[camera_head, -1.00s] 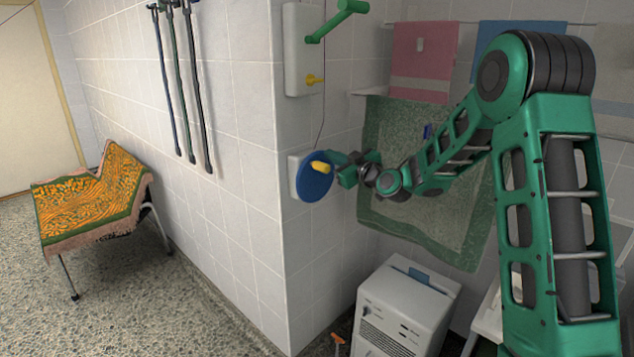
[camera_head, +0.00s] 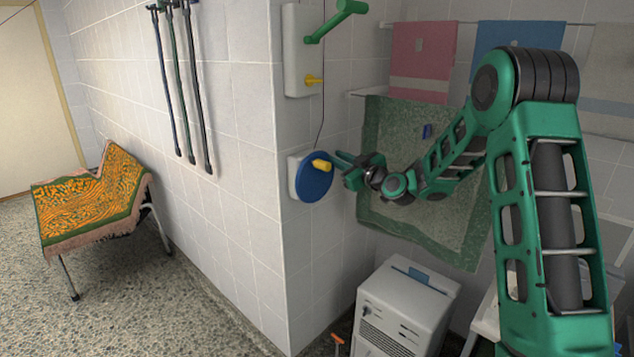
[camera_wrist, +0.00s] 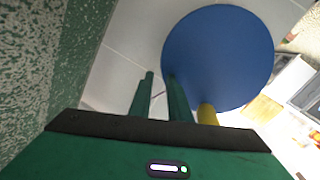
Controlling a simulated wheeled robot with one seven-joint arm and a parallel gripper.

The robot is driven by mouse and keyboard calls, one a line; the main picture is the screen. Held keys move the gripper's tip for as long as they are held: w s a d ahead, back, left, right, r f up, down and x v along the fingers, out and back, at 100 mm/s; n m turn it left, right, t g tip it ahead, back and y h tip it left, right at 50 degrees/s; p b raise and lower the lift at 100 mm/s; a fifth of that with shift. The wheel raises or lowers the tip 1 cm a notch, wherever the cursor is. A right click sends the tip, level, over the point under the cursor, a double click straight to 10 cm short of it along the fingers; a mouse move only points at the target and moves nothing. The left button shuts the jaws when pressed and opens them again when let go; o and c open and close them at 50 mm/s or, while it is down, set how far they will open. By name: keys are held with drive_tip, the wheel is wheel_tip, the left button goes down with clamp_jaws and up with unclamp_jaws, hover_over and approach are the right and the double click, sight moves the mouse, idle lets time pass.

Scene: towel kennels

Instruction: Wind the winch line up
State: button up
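The winch is a blue disc (camera_head: 313,184) on a white plate at the wall corner, with a yellow handle (camera_head: 322,164) sticking out near its upper right. A thin dark line (camera_head: 322,110) runs up the wall from it. My gripper (camera_head: 341,159) is just right of the handle, apart from it. In the wrist view, its two green fingers (camera_wrist: 160,88) are parted with nothing between them. The blue disc (camera_wrist: 218,58) lies beyond them there, and the yellow handle (camera_wrist: 207,114) is to the right of both fingers, outside the gap.
Above the winch, a white panel (camera_head: 297,60) carries a green crank (camera_head: 335,20) and a yellow knob (camera_head: 313,80). A green towel (camera_head: 440,220) hangs behind my arm. A white cabinet (camera_head: 405,300) stands below. A lounger (camera_head: 95,205) is at left.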

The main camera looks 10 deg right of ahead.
drive_tip(key=shift+s+a+f, duration=0.1)
drive_tip(key=shift+a+f, duration=0.2)
drive_tip(key=shift+a, duration=0.4)
drive_tip(key=shift+c, duration=0.5)
drive_tip(key=shift+s, duration=0.1)
drive_tip(key=shift+o, duration=1.2)
drive_tip(key=shift+s+d+f, duration=0.1)
drive_tip(key=shift+s+d, duration=0.05)
drive_tip(key=shift+s, duration=0.15)
drive_tip(key=o, duration=0.4)
drive_tip(key=v, duration=0.6)
drive_tip(key=shift+s+d, duration=0.15)
drive_tip(key=shift+d, duration=0.25)
drive_tip(key=m, duration=0.5)
drive_tip(key=shift+m, duration=0.4)
